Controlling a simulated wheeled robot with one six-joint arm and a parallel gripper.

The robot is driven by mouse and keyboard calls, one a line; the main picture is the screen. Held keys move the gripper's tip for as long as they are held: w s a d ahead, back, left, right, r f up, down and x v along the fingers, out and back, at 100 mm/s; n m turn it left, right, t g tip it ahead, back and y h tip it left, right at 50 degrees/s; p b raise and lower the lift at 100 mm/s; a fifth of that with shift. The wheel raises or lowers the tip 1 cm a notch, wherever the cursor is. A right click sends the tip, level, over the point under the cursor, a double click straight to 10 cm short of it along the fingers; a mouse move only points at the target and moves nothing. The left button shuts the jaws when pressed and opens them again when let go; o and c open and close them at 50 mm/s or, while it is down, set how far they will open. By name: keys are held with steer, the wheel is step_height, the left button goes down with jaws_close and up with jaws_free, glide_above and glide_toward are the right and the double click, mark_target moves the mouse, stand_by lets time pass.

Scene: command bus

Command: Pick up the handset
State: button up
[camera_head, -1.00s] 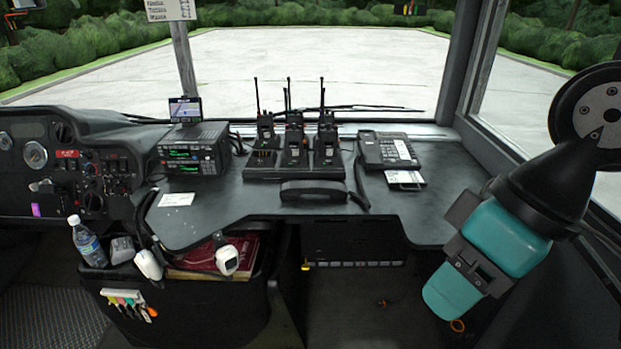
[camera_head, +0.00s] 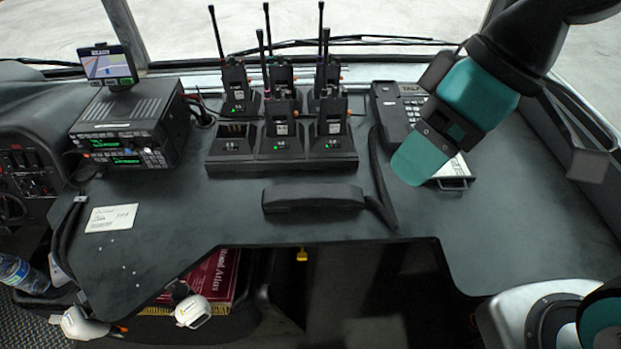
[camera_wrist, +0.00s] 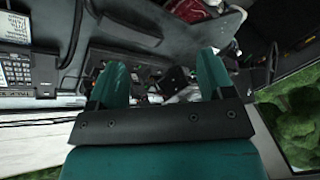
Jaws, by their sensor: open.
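The black handset (camera_head: 313,198) lies flat on the dark desk near its front edge, apart from the phone base (camera_head: 390,105). Its cord (camera_head: 380,185) runs from its right end back toward the base. My teal gripper (camera_head: 412,162) is in the air to the right of and above the handset, covering part of the phone base. In the wrist view my two fingers (camera_wrist: 162,78) stand apart with nothing held between them. A dark bar that looks like the handset (camera_wrist: 130,30) shows beyond the fingers, at the upper left of that view.
Several upright radios stand in a charger (camera_head: 283,150) behind the handset. A radio set with a small screen (camera_head: 125,125) is at the left, with a white card (camera_head: 111,217) before it. A window bounds the back.

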steer(key=w+a+f+n+b, duration=0.2)
steer(key=w+f+n, duration=0.25)
steer(key=w, duration=0.25)
steer(key=w+a+f+n+b, duration=0.25)
steer(key=w+f+n, duration=0.2)
steer(key=w, duration=0.25)
glide_above(313, 191)
steer(key=d, duration=0.3)
steer(key=f, duration=1)
steer(key=shift+w+a+f, duration=0.1)
steer(key=shift+a+f, duration=0.1)
steer(key=shift+f, duration=0.05)
steer(key=x, duration=0.5)
steer(key=shift+a, duration=0.4)
steer(key=shift+a+f, duration=0.1)
steer(key=shift+f, duration=0.2)
steer(key=shift+f, duration=0.25)
steer(key=c, duration=1.2)
